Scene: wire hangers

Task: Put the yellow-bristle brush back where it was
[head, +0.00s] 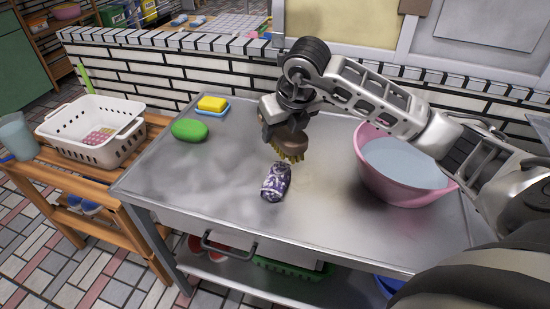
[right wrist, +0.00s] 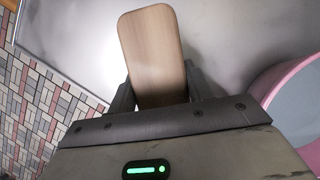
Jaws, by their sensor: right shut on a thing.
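The yellow-bristle brush (head: 289,147) is in my right gripper (head: 284,126), bristles down, over the middle of the metal table (head: 225,190). In the right wrist view the brush's wooden back (right wrist: 152,55) sticks out between the two dark fingers of my right gripper (right wrist: 160,90), which are shut on it. The bristles are hidden in that view. I cannot tell whether the bristles touch the table. A dark patterned rolled thing (head: 275,182) lies just in front of the brush. My left gripper is not in view.
A pink basin (head: 410,195) of water stands right on the table. A green oval thing (head: 189,129) and a yellow sponge (head: 212,103) on a blue dish lie at the back left. A white basket (head: 92,130) stands on a wooden bench at left. The table's front left is clear.

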